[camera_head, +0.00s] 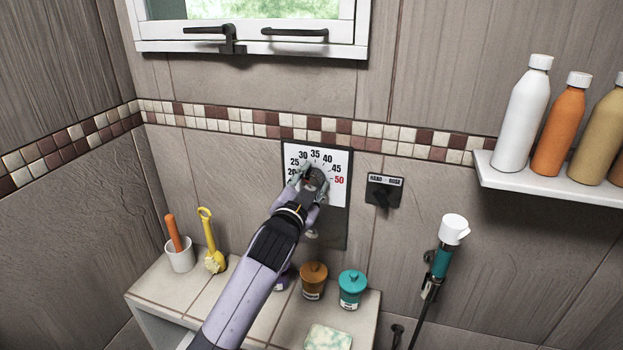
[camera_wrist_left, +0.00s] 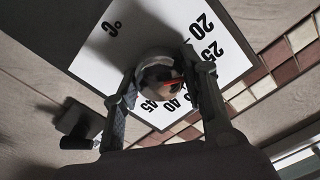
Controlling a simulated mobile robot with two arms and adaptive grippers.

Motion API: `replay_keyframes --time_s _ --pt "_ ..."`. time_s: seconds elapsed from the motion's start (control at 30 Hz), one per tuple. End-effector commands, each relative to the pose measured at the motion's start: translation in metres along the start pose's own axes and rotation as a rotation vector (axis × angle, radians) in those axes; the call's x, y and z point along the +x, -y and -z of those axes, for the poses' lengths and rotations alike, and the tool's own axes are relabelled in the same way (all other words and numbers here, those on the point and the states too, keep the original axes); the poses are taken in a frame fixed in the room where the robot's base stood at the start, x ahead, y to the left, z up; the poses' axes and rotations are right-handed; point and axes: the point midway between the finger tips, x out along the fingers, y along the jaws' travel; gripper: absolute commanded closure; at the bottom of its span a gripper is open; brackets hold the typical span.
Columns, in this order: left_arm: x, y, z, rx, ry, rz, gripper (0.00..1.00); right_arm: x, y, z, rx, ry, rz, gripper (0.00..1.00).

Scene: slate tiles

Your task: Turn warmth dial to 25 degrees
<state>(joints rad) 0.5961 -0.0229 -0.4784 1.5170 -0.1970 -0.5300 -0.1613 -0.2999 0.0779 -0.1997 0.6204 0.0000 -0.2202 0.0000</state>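The warmth dial (camera_head: 318,178) is a round grey knob on a white scale plate (camera_head: 338,192) with black numbers and a red 50, mounted on the wall. My left gripper (camera_head: 311,185) reaches it from below, with one finger on each side of the knob. In the left wrist view, the dial (camera_wrist_left: 158,70) sits between the two fingertips of the left gripper (camera_wrist_left: 160,78), which appear to touch its sides. A red pointer line on the knob points toward the 25 to 35 side. The right finger covers part of the scale there, so the exact reading is unclear. My right gripper is not in view.
A black hand/hose switch (camera_head: 384,192) is right of the plate. A ledge (camera_head: 160,283) below holds a cup, yellow brush and lidded jars (camera_head: 352,289). A hand shower (camera_head: 445,250) and bottle shelf (camera_head: 540,180) are to the right.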

Motion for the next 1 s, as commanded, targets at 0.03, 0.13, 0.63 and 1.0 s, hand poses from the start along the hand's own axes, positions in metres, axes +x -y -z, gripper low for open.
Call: replay_keyframes --time_s 0.03,0.13,0.63,1.0 --pt "0.000 0.001 0.000 0.000 0.000 0.002 0.57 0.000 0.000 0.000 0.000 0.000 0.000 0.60" --pt "0.000 0.001 0.000 0.000 0.000 0.002 0.51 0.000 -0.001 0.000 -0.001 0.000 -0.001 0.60" --pt "-0.002 0.000 0.000 -0.001 0.000 0.000 0.41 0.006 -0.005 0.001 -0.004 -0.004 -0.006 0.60" --pt "-0.054 0.000 0.000 -0.001 -0.002 0.000 0.41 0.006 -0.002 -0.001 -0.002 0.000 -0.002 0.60"
